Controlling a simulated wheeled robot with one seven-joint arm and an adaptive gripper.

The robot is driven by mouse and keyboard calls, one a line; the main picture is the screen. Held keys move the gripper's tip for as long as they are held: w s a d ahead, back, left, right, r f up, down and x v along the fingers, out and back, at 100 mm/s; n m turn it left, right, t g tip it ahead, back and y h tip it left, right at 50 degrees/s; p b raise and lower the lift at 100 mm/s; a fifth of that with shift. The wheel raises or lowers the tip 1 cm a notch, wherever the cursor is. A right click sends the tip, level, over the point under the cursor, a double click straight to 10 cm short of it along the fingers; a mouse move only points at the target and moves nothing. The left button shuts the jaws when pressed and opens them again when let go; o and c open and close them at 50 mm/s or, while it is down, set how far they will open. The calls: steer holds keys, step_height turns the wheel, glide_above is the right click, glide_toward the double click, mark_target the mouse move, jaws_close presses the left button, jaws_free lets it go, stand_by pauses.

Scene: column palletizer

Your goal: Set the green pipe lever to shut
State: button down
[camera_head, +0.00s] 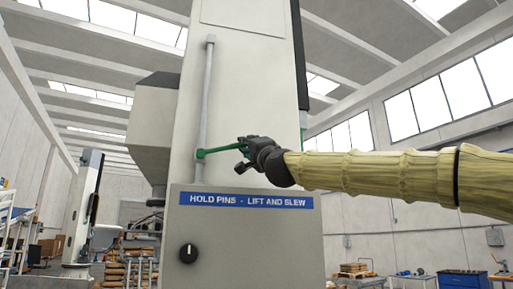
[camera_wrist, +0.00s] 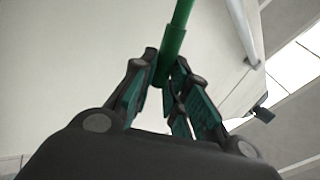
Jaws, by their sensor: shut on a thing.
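The green pipe lever (camera_head: 223,150) is on a grey vertical pipe (camera_head: 206,100) on the front of the pale column. From its pivot at the pipe it points right, close to level with a slight upward tilt. My gripper (camera_head: 247,148) is shut on the lever's free end, which the dark fingers partly hide. In the wrist view the lever (camera_wrist: 176,38) runs up from between the fingertips of my gripper (camera_wrist: 165,75). The pipe also shows at the upper right of the wrist view (camera_wrist: 241,30).
Below the lever is a grey control box (camera_head: 250,240) with a blue sign (camera_head: 246,200) reading "HOLD PINS - LIFT AND SLEW" and a black rotary knob (camera_head: 188,253). My arm reaches in from the right. Pallets (camera_head: 354,270) and a blue cabinet (camera_head: 463,282) stand far behind.

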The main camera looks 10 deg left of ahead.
steer(key=shift+w+d+f+m+t+h+b, duration=0.1)
steer(key=shift+f+m+t+h+b, duration=0.45)
steer(key=shift+m, duration=0.4)
steer(key=shift+d+f+m+t+h+b, duration=0.1)
steer(key=shift+f+m+t+h+b, duration=0.25)
steer(key=shift+f+m+h+b, duration=0.45)
steer(key=shift+m, duration=0.25)
steer(key=c, duration=1.4)
jaws_free()
steer(key=shift+v, duration=6.05)
steer(key=shift+w+f, duration=0.15)
